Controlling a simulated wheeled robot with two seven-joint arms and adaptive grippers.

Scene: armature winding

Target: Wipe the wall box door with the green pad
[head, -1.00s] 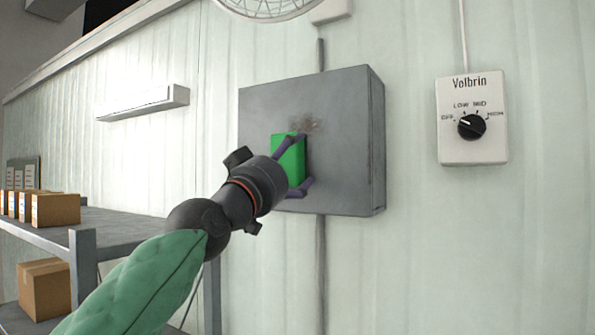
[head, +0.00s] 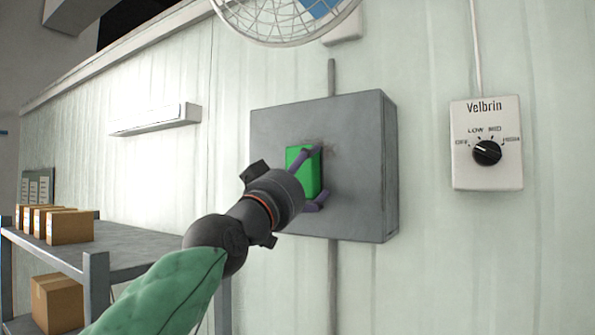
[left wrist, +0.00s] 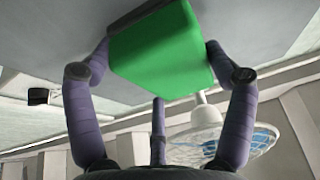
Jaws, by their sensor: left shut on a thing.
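The grey wall box (head: 365,205) is fixed to the pale panelled wall, its door facing me. My left gripper (head: 319,176) is shut on the green pad (head: 302,176), its purple fingers at the pad's sides. The pad is against or very close to the door, left of its middle; exact contact is hard to tell. A faint brown smudge (head: 327,150) shows on the door just beside the pad's upper right, partly hidden by a finger. In the left wrist view the pad (left wrist: 160,52) sits between the fingers before the grey door. My right gripper is not in view.
A white control with a black knob (head: 487,153) hangs right of the box. A wire-caged fan (head: 285,25) is above. A grey shelf (head: 140,258) with cardboard boxes (head: 70,227) stands at left. A conduit runs above and below the box.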

